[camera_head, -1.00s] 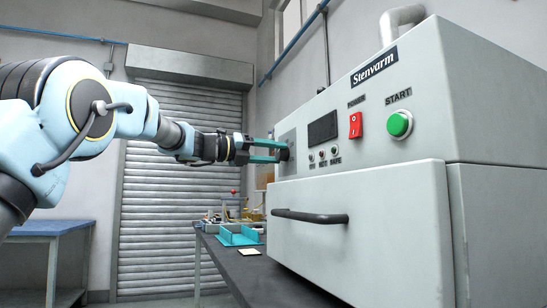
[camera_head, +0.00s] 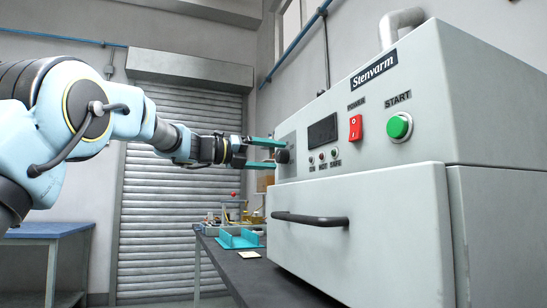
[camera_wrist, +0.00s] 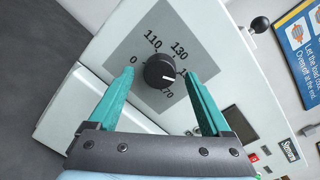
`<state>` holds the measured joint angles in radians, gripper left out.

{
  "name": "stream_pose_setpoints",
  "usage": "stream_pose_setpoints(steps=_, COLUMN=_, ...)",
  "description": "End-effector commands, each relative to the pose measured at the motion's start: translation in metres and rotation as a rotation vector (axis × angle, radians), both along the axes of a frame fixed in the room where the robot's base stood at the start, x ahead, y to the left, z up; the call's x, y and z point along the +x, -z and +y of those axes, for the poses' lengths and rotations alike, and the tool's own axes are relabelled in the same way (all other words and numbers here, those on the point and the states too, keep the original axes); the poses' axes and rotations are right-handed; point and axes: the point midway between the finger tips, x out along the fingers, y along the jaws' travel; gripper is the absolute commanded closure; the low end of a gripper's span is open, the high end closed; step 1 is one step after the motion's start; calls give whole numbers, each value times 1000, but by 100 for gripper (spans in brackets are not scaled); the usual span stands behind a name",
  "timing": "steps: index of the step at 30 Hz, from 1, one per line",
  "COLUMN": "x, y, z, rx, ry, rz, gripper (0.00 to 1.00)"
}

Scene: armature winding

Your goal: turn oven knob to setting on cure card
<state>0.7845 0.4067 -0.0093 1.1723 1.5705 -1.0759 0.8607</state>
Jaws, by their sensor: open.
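The oven's black round knob (camera_wrist: 159,71) sits on a grey dial plate (camera_wrist: 141,27) printed 0, 110, 130, a partly hidden number and 170. A white mark on the knob points to the lower right, between the partly hidden number and 170. My gripper (camera_wrist: 159,73) is open, its two teal fingers on either side of the knob with gaps. In the head view, my gripper (camera_head: 270,154) is at the oven's left front, close to the knob (camera_head: 283,156). I cannot make out a cure card for certain; a small pale card (camera_head: 248,254) lies on the bench.
The grey oven (camera_head: 365,225) has a door handle (camera_head: 310,218) below the panel, a red power switch (camera_head: 355,127) and a green start button (camera_head: 399,126). A teal tray (camera_head: 239,240) stands on the bench. A blue poster (camera_wrist: 303,40) hangs beyond the oven.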

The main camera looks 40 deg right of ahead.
Motion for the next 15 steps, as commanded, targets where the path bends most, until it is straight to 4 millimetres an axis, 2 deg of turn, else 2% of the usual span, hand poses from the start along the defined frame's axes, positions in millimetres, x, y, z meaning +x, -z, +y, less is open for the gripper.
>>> stream_pose_setpoints(steps=9, x=19, y=0, z=58, rx=0, ry=-5, rz=-1, gripper=17)
stream_pose_setpoints(steps=15, x=27, y=0, z=86, rx=0, ry=-3, rz=0, gripper=17)
